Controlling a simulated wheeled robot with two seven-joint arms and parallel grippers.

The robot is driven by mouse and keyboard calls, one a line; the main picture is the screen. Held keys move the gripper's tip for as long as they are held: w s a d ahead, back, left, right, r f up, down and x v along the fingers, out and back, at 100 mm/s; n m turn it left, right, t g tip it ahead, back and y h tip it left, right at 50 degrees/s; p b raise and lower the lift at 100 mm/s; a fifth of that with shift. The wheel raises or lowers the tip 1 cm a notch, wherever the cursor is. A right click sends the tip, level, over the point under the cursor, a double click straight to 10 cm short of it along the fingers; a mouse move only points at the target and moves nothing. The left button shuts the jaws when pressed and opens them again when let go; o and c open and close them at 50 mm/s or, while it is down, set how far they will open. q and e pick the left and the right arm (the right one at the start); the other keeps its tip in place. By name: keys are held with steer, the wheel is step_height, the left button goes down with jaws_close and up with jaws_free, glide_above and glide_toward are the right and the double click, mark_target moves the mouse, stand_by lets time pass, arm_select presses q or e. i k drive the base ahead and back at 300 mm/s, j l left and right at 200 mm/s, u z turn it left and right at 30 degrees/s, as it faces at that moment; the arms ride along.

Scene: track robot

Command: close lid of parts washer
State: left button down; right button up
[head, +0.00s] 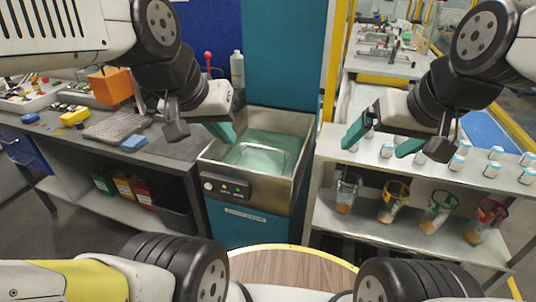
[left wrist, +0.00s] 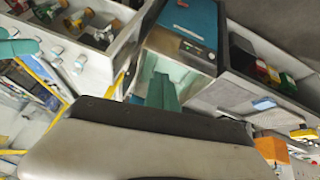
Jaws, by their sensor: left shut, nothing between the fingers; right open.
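The parts washer (head: 252,218) stands in the middle, a steel tank with greenish liquid and a control panel on its front. A tall teal panel, seemingly the raised lid (head: 282,60), stands upright behind the tank, which is uncovered. The washer's tank also shows in the left wrist view (left wrist: 207,67). My left gripper (head: 222,131) is shut and empty, over the tank's back left edge, in front of the teal panel. Its teal finger shows in the left wrist view (left wrist: 160,92). My right gripper (head: 382,140) is open and empty, over the shelf to the right.
A workbench (head: 178,143) on the left holds an orange block (head: 111,86), a blue sponge-like block (head: 134,143) and trays. A white bottle (head: 237,68) stands behind the tank. The right shelf (head: 338,155) bears several small jars, with several cups below. A round wooden top (head: 290,270) is in front.

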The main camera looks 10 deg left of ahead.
mark_target(283, 41)
steer(key=j+z, duration=0.1)
steer(key=z, duration=0.8)
steer(key=j+z, duration=0.3)
steer(key=k+j+z, duration=0.15)
steer(key=j+z, duration=0.15)
steer(key=j, duration=0.15)
steer(key=k+j+z, duration=0.1)
steer(key=j+z, duration=0.25)
steer(key=k+j+z, duration=0.15)
steer(key=j+z, duration=0.15)
steer(key=j, duration=0.1)
